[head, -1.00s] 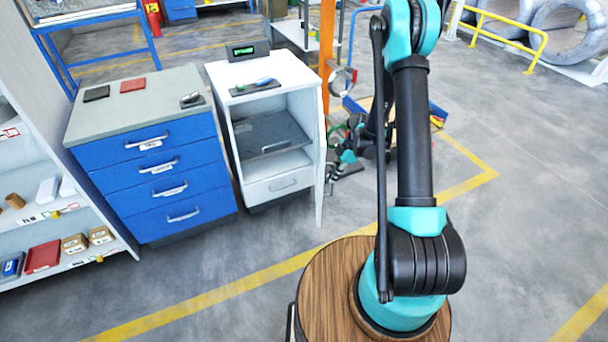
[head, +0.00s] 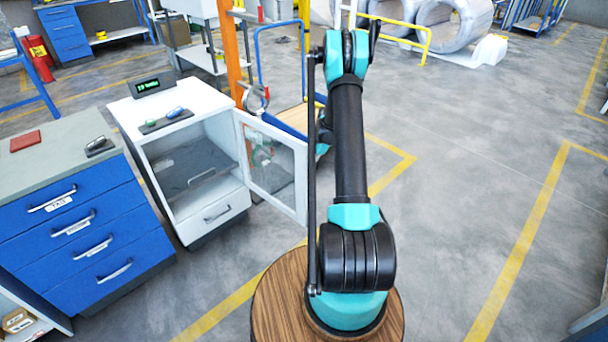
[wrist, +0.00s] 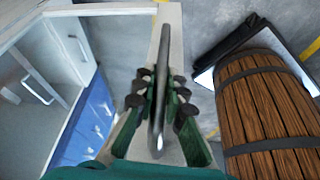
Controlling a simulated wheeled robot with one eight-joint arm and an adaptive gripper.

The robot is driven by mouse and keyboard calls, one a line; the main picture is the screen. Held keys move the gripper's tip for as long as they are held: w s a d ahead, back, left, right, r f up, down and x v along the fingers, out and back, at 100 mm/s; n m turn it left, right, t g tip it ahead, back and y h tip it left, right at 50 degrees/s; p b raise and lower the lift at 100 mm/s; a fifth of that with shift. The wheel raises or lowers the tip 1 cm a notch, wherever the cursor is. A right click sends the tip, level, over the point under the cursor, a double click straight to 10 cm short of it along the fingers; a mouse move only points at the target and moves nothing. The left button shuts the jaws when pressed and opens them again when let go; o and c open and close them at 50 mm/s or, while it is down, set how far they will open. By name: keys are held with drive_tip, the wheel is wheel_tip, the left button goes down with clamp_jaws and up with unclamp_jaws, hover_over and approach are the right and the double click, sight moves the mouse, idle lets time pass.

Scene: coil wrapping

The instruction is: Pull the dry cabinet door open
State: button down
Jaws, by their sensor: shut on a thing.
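The white dry cabinet (head: 217,228) stands left of my arm in the head view. Its glass-paned door (head: 271,165) stands wide open, swung out to the right, and the inside shows a grey shelf and a lower drawer. In the wrist view the door's edge (wrist: 172,18) runs up the middle, with the grey bar handle (wrist: 161,85) in front of it. My gripper (wrist: 160,98) has its green fingers with dark pads on both sides of the handle, shut on it.
A blue drawer cabinet (head: 85,235) stands left of the dry cabinet. An orange post (head: 232,50) and blue rail stand behind the door. Small tools on a dark tray (head: 166,122) and a display (head: 153,85) sit on the cabinet top. Floor to the right is clear.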

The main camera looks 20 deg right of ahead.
drive_tip(key=shift+d, duration=0.15)
drive_tip(key=c, duration=1.6)
unclamp_jaws()
drive_tip(key=shift+o, duration=0.2)
drive_tip(key=v, duration=1.2)
